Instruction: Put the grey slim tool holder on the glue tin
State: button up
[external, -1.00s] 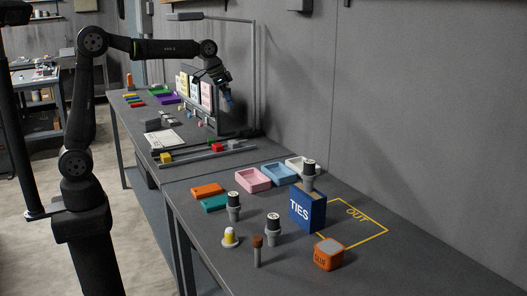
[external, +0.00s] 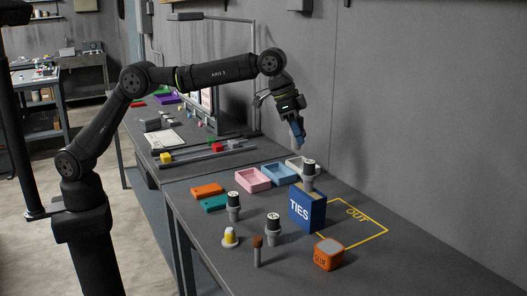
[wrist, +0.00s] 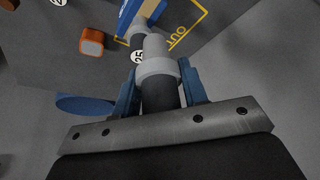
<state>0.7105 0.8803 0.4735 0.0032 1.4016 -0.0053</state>
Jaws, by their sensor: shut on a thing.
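The glue tin (external: 328,257) is an orange block with a grey top, standing on the bench at the lower right; it also shows in the wrist view (wrist: 92,42). Its top is bare. My gripper (external: 298,136) is in the air above the pale trays, behind the TIES box. In the wrist view its blue fingers are shut on the grey slim tool holder (wrist: 156,68), with its light grey collar and taper pointing outward and its dark part between the fingers. In the external view the held holder is mostly hidden by the fingers.
A blue TIES box (external: 308,208) carries another tool holder (external: 309,170), close below my gripper. Two more holders (external: 233,204) (external: 273,226), a brush (external: 257,250) and a yellow-white piece (external: 230,236) stand left of the tin.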

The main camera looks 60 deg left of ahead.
jog(key=s+d+f+m, duration=0.1)
jog(key=s+d, duration=0.6)
jog(key=d, duration=0.5)
jog(key=shift+a+f, duration=0.2)
jog(key=shift+f, duration=5.1)
jog(key=shift+a+f, duration=0.2)
jog(key=shift+f, duration=5.05)
jog(key=o, duration=1.2)
jog(key=shift+f, duration=0.2)
jog(key=shift+r, duration=0.1)
